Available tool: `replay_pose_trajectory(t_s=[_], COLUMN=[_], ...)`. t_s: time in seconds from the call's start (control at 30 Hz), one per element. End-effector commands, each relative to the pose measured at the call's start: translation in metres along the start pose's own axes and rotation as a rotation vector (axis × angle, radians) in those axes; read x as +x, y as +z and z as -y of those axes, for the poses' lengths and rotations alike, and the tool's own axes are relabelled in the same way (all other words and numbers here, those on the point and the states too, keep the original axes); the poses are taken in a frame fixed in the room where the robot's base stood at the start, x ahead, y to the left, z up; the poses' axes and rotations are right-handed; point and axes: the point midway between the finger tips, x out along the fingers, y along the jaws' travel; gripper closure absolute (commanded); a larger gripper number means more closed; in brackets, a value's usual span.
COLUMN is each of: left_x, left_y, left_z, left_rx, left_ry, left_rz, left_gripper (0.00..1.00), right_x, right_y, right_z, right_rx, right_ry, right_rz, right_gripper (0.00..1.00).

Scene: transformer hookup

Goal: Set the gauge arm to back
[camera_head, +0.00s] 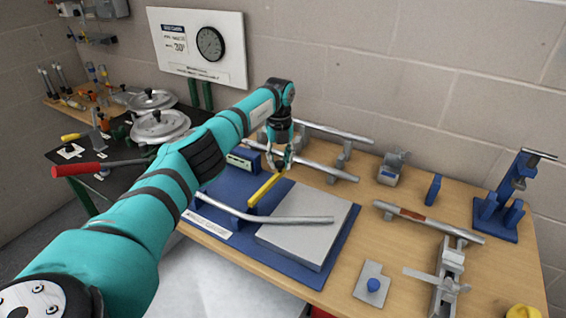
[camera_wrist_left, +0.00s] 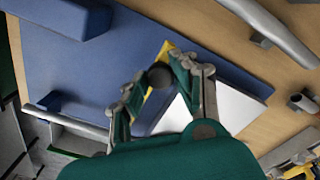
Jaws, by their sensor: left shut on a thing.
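The yellow gauge arm (camera_head: 265,190) is a short bar on a blue base board (camera_head: 325,262), beside a grey plate (camera_head: 305,240). In the left wrist view the yellow bar (camera_wrist_left: 166,48) carries a dark round knob (camera_wrist_left: 160,75). My left gripper (camera_head: 278,166) reaches down at the far end of the bar. In the left wrist view its two fingers (camera_wrist_left: 155,80) are on either side of the knob, shut on it. The fingers hide part of the bar. My right gripper is in neither view.
A bent metal rod (camera_head: 265,216) crosses the board in front of the bar. A blue block (camera_head: 243,160) stands behind left. Metal tubes on supports (camera_head: 318,168) lie behind the board. A clamp device (camera_head: 448,270) and a blue-knobbed plate (camera_head: 372,285) are at right.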

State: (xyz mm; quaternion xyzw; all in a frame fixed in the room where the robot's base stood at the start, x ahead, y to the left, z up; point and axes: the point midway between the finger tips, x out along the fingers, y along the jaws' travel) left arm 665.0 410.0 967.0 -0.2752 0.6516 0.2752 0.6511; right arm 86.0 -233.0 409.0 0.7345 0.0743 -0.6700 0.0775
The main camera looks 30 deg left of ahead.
Motion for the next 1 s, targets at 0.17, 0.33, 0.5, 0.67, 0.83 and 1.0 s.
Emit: replay_pose_trajectory(t_s=[0.17, 0.33, 0.5, 0.67, 0.83, 1.0], left_x=[-0.0016, -0.0016, -0.0016, -0.001, -0.0005, -0.0089], left_y=[0.0015, 0.0015, 0.0015, 0.0012, 0.0011, 0.0016], left_z=[0.0001, 0.0001, 0.0001, -0.0002, -0.0006, -0.0002], left_rx=[-0.009, -0.009, -0.008, -0.008, -0.008, -0.008], left_ry=[-0.004, -0.004, -0.004, -0.002, -0.001, -0.003], left_rz=[0.003, 0.003, 0.003, 0.002, 0.001, 0.003], left_gripper=[1.0, 1.0, 0.65, 0.49, 0.49, 0.49], right_x=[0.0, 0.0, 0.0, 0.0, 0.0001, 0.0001], right_y=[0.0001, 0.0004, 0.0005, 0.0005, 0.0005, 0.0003], right_z=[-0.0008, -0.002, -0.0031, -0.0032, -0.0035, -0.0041], right_rx=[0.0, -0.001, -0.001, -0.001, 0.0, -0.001], right_ry=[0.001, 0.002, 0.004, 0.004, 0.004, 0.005], right_rz=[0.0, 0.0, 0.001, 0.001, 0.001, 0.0], right_gripper=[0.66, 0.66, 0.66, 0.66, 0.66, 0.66])
